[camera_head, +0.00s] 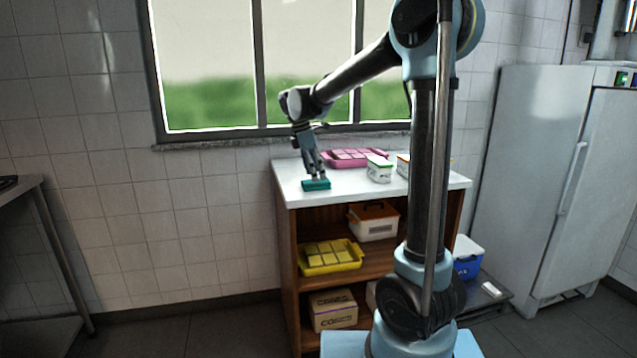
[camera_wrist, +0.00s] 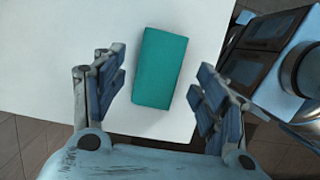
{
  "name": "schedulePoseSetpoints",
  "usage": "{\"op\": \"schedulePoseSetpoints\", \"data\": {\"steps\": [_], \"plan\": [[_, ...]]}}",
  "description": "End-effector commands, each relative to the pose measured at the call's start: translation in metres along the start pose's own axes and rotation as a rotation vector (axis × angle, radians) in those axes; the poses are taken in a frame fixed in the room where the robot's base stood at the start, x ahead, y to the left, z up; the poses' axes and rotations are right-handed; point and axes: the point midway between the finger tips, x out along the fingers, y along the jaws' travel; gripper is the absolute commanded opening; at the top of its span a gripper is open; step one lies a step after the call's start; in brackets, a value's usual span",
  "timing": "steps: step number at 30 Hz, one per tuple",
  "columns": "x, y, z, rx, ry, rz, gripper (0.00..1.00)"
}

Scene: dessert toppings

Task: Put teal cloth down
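The teal cloth (camera_head: 316,184) is a small folded block lying on the white top of the shelf unit (camera_head: 400,187), near its front left corner. It also shows in the wrist view (camera_wrist: 159,68), lying between my gripper's two fingers. My gripper (camera_head: 314,172) is just above the cloth, pointing down. In the wrist view my gripper (camera_wrist: 160,88) is open, with a gap between each finger and the cloth.
A pink tray (camera_head: 332,164) with pink blocks stands at the back of the top, beside a white-and-green tub (camera_head: 379,173). Below are a yellow tray (camera_head: 330,270) and a white box with an orange lid (camera_head: 376,229). A white fridge (camera_head: 530,150) stands at right.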

Motion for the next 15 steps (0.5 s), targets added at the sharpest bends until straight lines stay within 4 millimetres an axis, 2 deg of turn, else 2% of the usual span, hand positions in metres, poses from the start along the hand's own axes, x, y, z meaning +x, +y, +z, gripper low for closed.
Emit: {"op": "schedulePoseSetpoints", "data": {"steps": [3,9,15], "plan": [[-0.024,0.0,0.0,-0.001,0.0,0.0,0.66],[-0.059,0.0,0.0,-0.001,0.0,0.0,0.66],[-0.081,0.0,0.0,0.0,0.0,0.0,0.66]]}}
